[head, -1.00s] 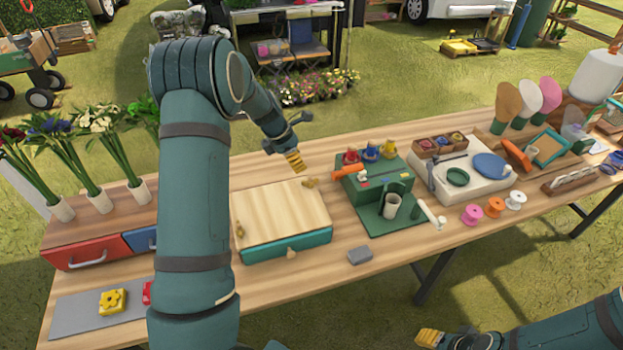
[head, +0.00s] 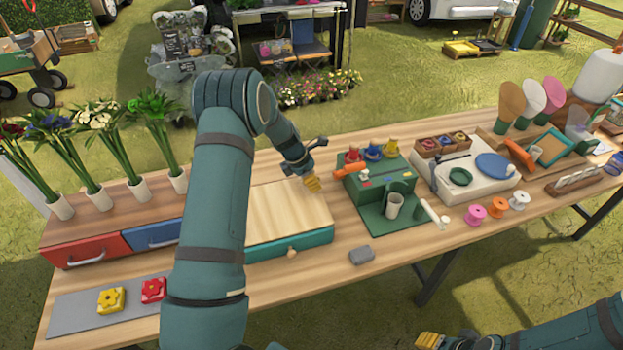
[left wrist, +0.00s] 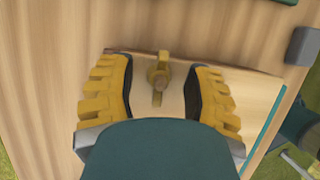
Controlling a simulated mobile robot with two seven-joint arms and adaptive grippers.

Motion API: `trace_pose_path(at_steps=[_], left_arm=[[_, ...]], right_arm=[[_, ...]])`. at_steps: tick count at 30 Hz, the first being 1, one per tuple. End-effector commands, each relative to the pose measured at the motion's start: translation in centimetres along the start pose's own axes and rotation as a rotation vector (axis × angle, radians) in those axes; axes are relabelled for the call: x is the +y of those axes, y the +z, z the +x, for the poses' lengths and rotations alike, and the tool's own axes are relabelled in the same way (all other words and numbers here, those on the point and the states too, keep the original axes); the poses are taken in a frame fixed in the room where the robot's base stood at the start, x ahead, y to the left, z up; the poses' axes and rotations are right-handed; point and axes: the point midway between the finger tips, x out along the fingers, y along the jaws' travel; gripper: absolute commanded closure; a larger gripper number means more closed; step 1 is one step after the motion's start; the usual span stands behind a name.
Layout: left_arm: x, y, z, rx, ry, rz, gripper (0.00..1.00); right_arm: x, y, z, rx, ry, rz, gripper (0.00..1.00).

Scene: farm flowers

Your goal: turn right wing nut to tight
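The flower press (head: 285,215) is a light wooden board on a teal base, in the middle of the table. In the left wrist view, a brass wing nut (left wrist: 159,76) stands near the press's edge, its long side pointing along the view. In the head view my left gripper (head: 313,184) is over the press's right end and hides this nut. The left wrist view shows the yellow fingers (left wrist: 160,92) open, one on each side of the nut with gaps. My right gripper (head: 430,340) is low at the bottom edge, away from the table; its opening is unclear.
A brass knob (head: 292,252) sits at the press's front. A green stand (head: 385,180) with coloured pots is close to its right. A grey block (head: 361,256) lies in front. Red and blue drawers (head: 95,248) are at the left.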

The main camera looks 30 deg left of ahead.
Motion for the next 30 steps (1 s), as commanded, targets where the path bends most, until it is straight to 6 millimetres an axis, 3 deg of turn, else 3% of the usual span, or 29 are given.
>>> trace_pose_path(at_steps=[1, 4, 5, 20, 30], left_arm=[[-0.01, 0.0, -0.01, 0.0, 0.0, 0.0, 0.61], [-0.01, 0.0, -0.01, 0.0, 0.0, 0.0, 0.96], [-0.01, 0.0, -0.01, 0.0, 0.0, 0.0, 1.0], [-0.06, -0.01, 0.06, 0.0, -0.016, 0.033, 1.0], [-0.04, -0.02, 0.12, 0.0, -0.099, 0.233, 1.0]], right_arm=[[0.0, 0.0, 0.0, 0.0, 0.0, 0.0, 0.53], [0.0, -0.01, 0.0, 0.0, 0.0, 0.0, 0.53], [0.0, 0.0, 0.0, 0.0, 0.0, 0.0, 0.53], [0.0, -0.01, 0.0, 0.0, 0.0, 0.0, 0.53], [0.01, -0.01, 0.02, 0.0, 0.0, 0.0, 0.53]])
